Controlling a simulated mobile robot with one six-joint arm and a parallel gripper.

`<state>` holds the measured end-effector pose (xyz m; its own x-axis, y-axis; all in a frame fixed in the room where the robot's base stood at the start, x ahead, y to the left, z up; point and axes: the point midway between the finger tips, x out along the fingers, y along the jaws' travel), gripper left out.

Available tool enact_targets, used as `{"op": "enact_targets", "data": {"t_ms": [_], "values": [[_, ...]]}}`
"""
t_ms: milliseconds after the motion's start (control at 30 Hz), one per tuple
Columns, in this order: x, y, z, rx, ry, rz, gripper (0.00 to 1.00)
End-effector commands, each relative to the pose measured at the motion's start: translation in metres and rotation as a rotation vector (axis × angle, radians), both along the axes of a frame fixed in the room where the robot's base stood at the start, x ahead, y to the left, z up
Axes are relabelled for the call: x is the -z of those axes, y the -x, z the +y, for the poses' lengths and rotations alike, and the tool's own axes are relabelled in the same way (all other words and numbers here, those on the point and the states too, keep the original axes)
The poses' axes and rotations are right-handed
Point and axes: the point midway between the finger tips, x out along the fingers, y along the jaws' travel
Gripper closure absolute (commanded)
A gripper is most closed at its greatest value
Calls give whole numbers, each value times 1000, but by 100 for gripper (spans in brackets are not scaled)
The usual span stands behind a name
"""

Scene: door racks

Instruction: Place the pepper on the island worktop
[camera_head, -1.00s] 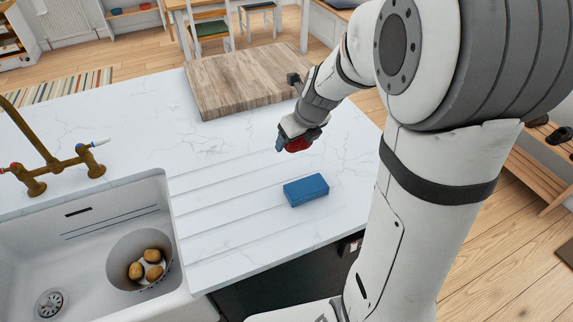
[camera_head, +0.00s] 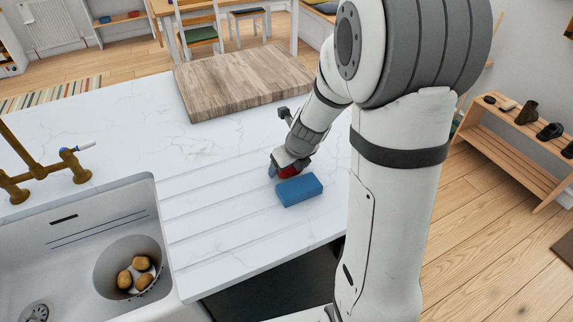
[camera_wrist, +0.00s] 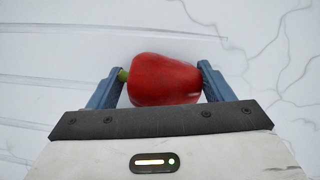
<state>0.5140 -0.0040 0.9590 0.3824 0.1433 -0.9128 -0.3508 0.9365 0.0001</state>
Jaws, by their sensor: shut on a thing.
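The red pepper (camera_wrist: 163,79) with a green stem lies sideways between the two blue fingers of my gripper (camera_wrist: 158,88) in the wrist view. My gripper is shut on it, one finger at the stem end. In the head view my gripper (camera_head: 280,174) is low over the white marbled island worktop (camera_head: 125,125), just behind a blue block. Only a little of the pepper (camera_head: 289,171) shows there. I cannot tell whether the pepper touches the worktop.
The blue block (camera_head: 300,190) sits right in front of my gripper. A wooden board (camera_head: 240,85) lies at the back. The sink (camera_head: 105,220) with a bowl of potatoes (camera_head: 138,272) and a brass tap (camera_head: 40,170) are at left. The worktop left of my gripper is clear.

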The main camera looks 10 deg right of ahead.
Motion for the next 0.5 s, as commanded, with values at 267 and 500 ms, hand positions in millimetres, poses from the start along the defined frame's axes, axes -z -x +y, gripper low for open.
{"op": "enact_targets", "data": {"t_ms": [267, 500], "values": [[3, 0, 0, 0, 0, 0, 14], [2, 0, -1, 1, 0, 0, 5]]}}
